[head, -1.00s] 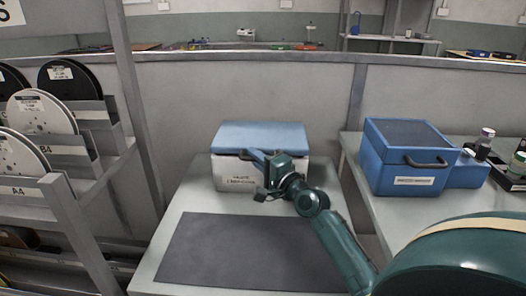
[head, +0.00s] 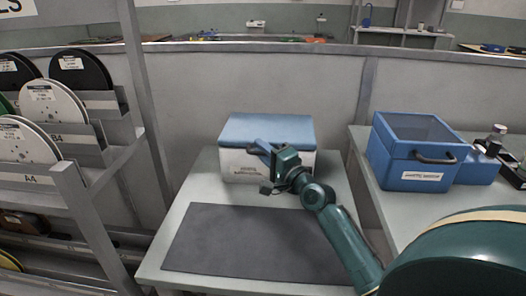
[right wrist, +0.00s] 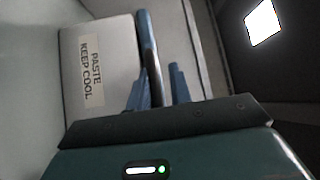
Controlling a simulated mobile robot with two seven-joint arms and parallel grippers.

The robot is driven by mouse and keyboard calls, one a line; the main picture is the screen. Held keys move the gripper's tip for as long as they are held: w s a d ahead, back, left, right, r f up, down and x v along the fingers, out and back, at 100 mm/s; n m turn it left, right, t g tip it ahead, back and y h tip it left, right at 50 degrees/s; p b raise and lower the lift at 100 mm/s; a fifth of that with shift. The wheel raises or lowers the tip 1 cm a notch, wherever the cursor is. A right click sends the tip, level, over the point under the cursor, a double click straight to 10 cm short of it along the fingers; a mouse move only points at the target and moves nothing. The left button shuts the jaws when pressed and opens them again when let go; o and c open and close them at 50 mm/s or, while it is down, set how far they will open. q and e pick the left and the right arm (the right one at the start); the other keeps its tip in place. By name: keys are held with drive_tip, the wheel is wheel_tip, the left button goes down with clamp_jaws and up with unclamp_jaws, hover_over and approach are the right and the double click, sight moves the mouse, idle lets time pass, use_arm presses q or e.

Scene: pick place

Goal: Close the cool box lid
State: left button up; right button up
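The cool box has a white body (head: 237,166) and a blue lid (head: 268,129). It stands at the back of the middle table. The lid lies down over the body; I see no clear gap at its front edge. The right wrist view shows the body's label "PASTE KEEP COOL" (right wrist: 91,70), the lid's blue edge (right wrist: 144,28) and a dark handle along it (right wrist: 151,62). My right gripper (head: 256,147) is at the lid's front edge. Its blue fingers (right wrist: 159,88) stand apart, with the handle's end close to or between them; contact is unclear. My left gripper is not in view.
A dark mat (head: 255,243) covers the table's front. A blue case with a handle (head: 412,160) stands on the right-hand bench beside small bottles. A rack of reels (head: 50,110) stands at left. A grey partition (head: 200,95) rises behind the table.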

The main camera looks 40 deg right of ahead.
wheel_tip(320, 180, up, 9)
drive_tip(key=p, duration=0.3)
drive_tip(key=shift+f, duration=0.1)
drive_tip(key=shift+r+p, duration=0.4)
drive_tip(key=shift+r, duration=0.2)
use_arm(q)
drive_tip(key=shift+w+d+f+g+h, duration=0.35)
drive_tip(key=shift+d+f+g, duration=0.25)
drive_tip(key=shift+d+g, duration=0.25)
use_arm(e)
drive_tip(key=shift+r, duration=0.1)
drive_tip(key=shift+s, duration=0.1)
